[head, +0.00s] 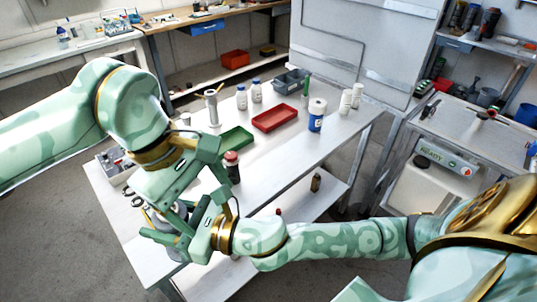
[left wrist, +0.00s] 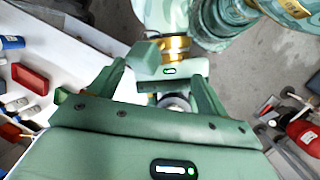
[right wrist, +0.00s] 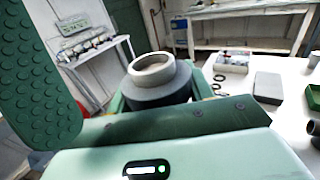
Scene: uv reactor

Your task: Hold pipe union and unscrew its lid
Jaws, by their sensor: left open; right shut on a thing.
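The pipe union (right wrist: 160,88) is a thick grey round body with a paler ring-shaped lid (right wrist: 152,67) on top, seen in the right wrist view. My right gripper (head: 172,222) is shut on the union near the table's left front corner. In the head view the arms and fingers hide most of the union. My left gripper (head: 192,196) is open beside the right hand. In the left wrist view its fingers are spread, with part of the grey union (left wrist: 176,103) showing between them. I cannot tell whether they touch it.
On the white table (head: 255,175) stand a green tray (head: 236,138), a dark bottle with a red cap (head: 233,168), a red tray (head: 275,118), a blue-labelled bottle (head: 316,117) and a metal stand (head: 212,108). Dark rings (head: 136,199) lie by the left edge. The table's middle right is clear.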

